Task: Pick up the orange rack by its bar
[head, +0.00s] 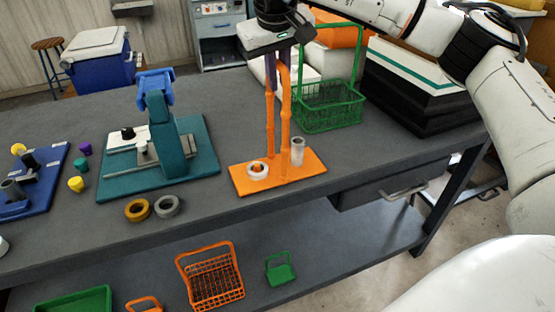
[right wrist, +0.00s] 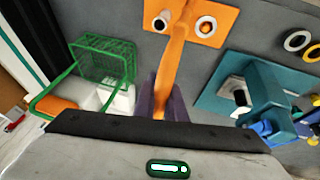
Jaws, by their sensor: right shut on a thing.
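The orange rack (head: 240,178) is a flat base with two tall posts rising toward a bar at the top. Its base appears to rest on the grey bench near the front edge; I cannot see a gap below it. A white ring and a pale cylinder stand on the base. My right gripper (head: 278,72) is above the base, with purple fingers closed around the top of the rack. In the right wrist view the orange post (right wrist: 172,75) runs up between the purple fingers (right wrist: 163,103). The bar itself is mostly hidden by the gripper. My left gripper is not in view.
A green wire basket (head: 328,118) stands close behind the rack. A teal fixture (head: 195,158) is to its left, with two rings (head: 167,206) in front. A black-and-white box (head: 420,85) is at the right. Orange and green baskets sit on the lower shelf (head: 340,255).

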